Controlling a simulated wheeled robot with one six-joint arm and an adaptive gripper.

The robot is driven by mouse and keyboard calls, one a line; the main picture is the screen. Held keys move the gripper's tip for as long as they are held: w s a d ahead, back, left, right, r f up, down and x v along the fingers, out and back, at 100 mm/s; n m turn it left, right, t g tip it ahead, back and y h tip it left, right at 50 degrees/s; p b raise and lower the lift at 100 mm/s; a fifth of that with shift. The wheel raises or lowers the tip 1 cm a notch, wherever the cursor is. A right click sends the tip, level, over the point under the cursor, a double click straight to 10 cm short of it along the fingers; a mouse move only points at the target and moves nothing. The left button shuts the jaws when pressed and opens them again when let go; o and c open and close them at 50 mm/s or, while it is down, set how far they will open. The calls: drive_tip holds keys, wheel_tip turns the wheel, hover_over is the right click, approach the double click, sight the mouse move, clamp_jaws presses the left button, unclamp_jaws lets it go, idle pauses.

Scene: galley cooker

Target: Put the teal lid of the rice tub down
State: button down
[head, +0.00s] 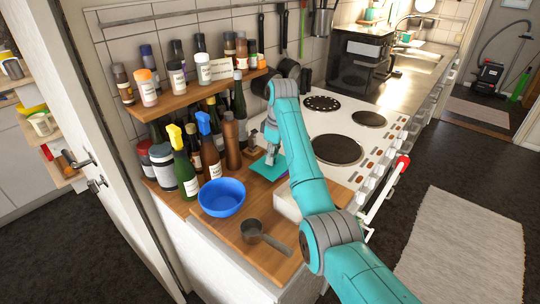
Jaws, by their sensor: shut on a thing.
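The teal lid (264,170) is a flat square piece near the back of the wooden counter, beside the cooker. My gripper (271,158) is above it, pointing down, and is shut on it. I cannot tell whether the lid touches the counter or hangs just above it. A white tub (285,206), which looks like the rice tub, stands nearer the front right of the counter. My arm passes over it and hides much of it, including most of its top.
A blue bowl (221,197) and a grey measuring cup (266,237) lie on the wooden counter (232,235). Several bottles (190,160) crowd the back left under a spice shelf (180,98). A white cooker (345,125) with dark hotplates is at right.

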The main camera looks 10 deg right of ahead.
drive_tip(key=c, duration=0.9)
unclamp_jaws()
drive_tip(key=shift+f, duration=0.1)
drive_tip(key=shift+c, duration=0.2)
